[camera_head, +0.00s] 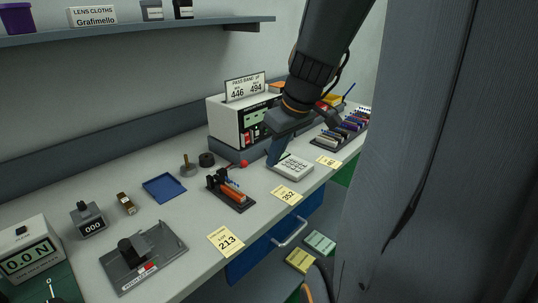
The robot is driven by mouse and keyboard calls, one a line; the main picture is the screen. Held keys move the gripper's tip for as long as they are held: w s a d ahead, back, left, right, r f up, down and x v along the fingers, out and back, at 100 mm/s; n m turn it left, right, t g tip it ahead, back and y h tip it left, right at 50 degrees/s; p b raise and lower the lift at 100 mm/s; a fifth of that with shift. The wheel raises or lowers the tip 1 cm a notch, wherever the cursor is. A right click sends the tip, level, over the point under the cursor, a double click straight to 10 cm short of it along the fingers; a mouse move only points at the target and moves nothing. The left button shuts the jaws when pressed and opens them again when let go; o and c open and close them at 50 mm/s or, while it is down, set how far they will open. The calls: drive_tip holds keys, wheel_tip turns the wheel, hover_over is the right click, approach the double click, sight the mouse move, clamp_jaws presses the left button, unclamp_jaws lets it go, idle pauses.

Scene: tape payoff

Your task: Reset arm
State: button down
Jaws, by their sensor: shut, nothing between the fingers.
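My gripper (275,152) hangs at the end of my arm, which comes down from the top right over the bench. Its blue fingers point down and are closed together, with nothing seen between them. They are above the bench, just left of a white keypad device (292,167); I cannot tell whether they touch anything. Left of the gripper is a black fixture (231,190) with a red-knobbed lever and orange parts. A white instrument (234,121) with a "PASS BAND" sign (246,87) stands behind the gripper.
The grey bench (190,217) holds a blue tray (164,187), a grey plate fixture (144,258), a force gauge (29,256), a counter (89,219) and yellow number cards (226,241). A shelf (120,29) runs above. A large grey surface fills the right side.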

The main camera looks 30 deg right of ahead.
drive_tip(key=shift+s+r, duration=0.1)
drive_tip(key=shift+s, duration=0.1)
drive_tip(key=shift+d, duration=0.1)
idle(0.4)
drive_tip(key=s+a+f+g, duration=0.1)
drive_tip(key=s+a+f, duration=0.1)
drive_tip(key=a, duration=0.3)
drive_tip(key=s+a+f+m+g, duration=0.1)
drive_tip(key=s+a+f, duration=0.1)
drive_tip(key=a+f, duration=0.2)
drive_tip(key=s+a+f+m+g+h, duration=0.1)
drive_tip(key=s+a+f, duration=0.1)
drive_tip(key=a+f, duration=0.2)
drive_tip(key=shift+a+f, duration=0.3)
drive_tip(key=shift+a, duration=0.5)
drive_tip(key=shift+s+a+f, duration=0.2)
drive_tip(key=shift+s+a, duration=0.05)
drive_tip(key=shift+s, duration=0.05)
